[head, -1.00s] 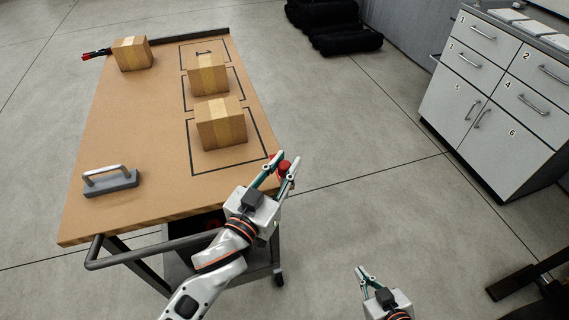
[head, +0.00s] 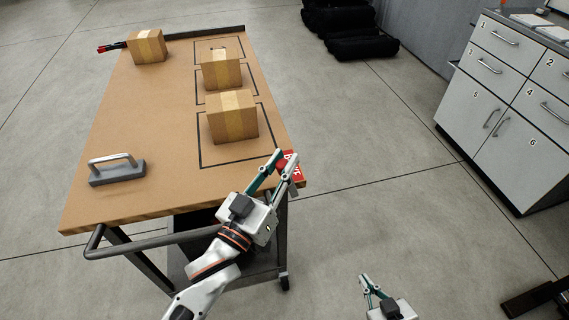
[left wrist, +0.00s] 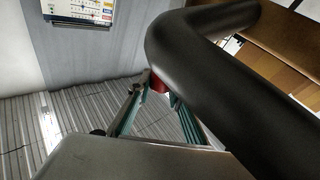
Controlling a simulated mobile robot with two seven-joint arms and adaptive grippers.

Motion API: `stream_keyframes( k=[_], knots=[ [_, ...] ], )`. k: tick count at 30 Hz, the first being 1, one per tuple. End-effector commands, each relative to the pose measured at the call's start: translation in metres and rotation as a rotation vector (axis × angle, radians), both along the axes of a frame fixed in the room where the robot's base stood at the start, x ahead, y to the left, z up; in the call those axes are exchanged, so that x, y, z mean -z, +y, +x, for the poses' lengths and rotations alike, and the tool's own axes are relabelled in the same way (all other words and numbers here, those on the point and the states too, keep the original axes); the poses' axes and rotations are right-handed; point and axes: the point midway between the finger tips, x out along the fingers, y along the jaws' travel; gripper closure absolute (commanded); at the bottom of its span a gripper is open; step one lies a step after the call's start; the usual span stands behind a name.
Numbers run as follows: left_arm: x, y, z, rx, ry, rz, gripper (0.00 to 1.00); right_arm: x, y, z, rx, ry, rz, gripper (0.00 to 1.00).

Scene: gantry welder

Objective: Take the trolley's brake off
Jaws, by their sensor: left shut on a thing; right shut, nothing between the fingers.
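The trolley has a brown wooden top (head: 160,100) and a dark push handle (head: 165,243) at its near end. A red part with white lettering (head: 297,172), which looks like the brake, shows at the top's near right corner; the lettering is partly covered. My left gripper (head: 286,158) is at this corner, its fingers shut on the red brake part. In the left wrist view a bit of red (left wrist: 158,84) shows between the fingertips, beside a thick dark bar (left wrist: 220,65). My right gripper (head: 372,284) is shut and empty, low over the floor, right of the trolley.
Cardboard boxes (head: 232,116) stand on the trolley top, two on outlined areas. A grey block with a handle (head: 117,171) lies at its near left. A numbered cabinet (head: 490,110) stands at the right. Floor between is clear.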

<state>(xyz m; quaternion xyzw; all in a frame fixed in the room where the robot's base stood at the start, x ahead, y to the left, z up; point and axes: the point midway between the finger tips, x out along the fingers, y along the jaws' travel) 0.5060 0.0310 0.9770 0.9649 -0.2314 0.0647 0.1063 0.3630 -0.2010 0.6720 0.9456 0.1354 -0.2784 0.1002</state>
Motion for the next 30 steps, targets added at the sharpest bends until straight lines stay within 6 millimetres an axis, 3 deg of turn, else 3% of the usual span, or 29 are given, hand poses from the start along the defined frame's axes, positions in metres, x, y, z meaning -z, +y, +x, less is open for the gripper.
stream_keyframes(
  k=[2,3,4,17,30],
  knots=[
    [0.000,0.000,0.000,0.000,0.001,0.000,1.00,0.000,0.000,0.000,0.000,0.000,-0.001,1.00],
    [0.000,0.000,0.000,0.000,0.001,0.000,0.70,0.000,-0.001,0.000,0.000,0.000,-0.001,1.00],
    [0.000,0.000,0.000,0.000,0.001,0.000,0.62,0.000,-0.001,0.000,0.000,0.000,-0.001,1.00],
    [0.003,0.005,-0.009,0.000,0.003,0.003,0.62,0.004,-0.003,-0.001,0.000,0.006,-0.007,1.00],
    [0.017,0.039,-0.080,0.000,0.005,0.001,0.62,0.002,-0.002,-0.001,0.001,0.004,-0.003,1.00]
  ],
)
